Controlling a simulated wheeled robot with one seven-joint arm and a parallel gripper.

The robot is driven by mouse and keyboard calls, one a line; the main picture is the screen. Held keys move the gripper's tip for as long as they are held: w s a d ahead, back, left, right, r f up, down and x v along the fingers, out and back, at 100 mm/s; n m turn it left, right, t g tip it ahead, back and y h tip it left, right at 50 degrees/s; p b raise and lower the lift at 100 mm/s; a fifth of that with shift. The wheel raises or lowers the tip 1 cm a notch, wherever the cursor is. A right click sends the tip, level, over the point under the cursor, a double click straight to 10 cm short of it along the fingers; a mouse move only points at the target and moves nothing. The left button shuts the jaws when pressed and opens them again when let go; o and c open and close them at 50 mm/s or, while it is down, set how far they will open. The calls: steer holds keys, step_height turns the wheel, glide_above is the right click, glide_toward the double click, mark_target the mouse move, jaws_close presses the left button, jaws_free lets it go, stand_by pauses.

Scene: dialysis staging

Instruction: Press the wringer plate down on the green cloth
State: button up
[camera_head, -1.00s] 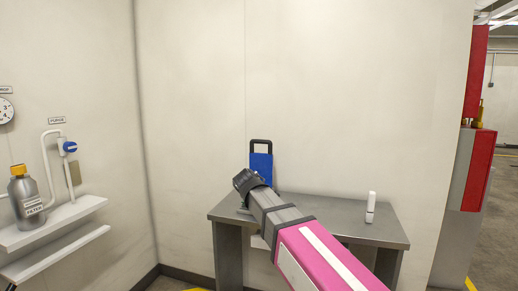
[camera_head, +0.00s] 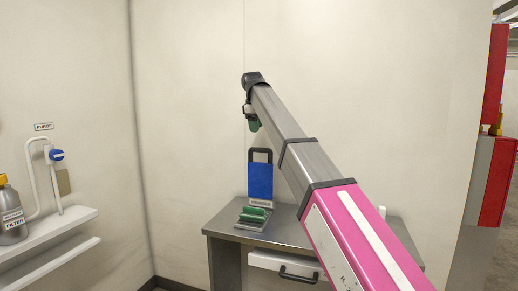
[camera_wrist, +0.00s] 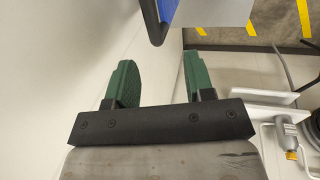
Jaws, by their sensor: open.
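The wringer plate (camera_head: 260,182) is a blue panel with a black loop handle, standing upright at the back of the wringer on a steel table. The green cloth (camera_head: 253,214) lies on the grey wringer base (camera_head: 250,224) in front of the plate. My gripper (camera_head: 254,125) is raised above the plate's handle, apart from it. In the wrist view my gripper (camera_wrist: 158,75) shows two green fingers spread wide with nothing between them. Part of the blue plate (camera_wrist: 167,10) and its dark edge show at the top there, beyond the fingers. The cloth is not visible in the wrist view.
The steel table (camera_head: 222,228) stands against the wall and has a drawer (camera_head: 287,267) with a dark handle. Left are a wall shelf (camera_head: 60,222) and a filter bottle (camera_head: 12,212).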

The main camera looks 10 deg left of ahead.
steer(key=x, duration=1)
steer(key=shift+f, duration=0.2)
steer(key=shift+w, duration=0.1)
jaws_close()
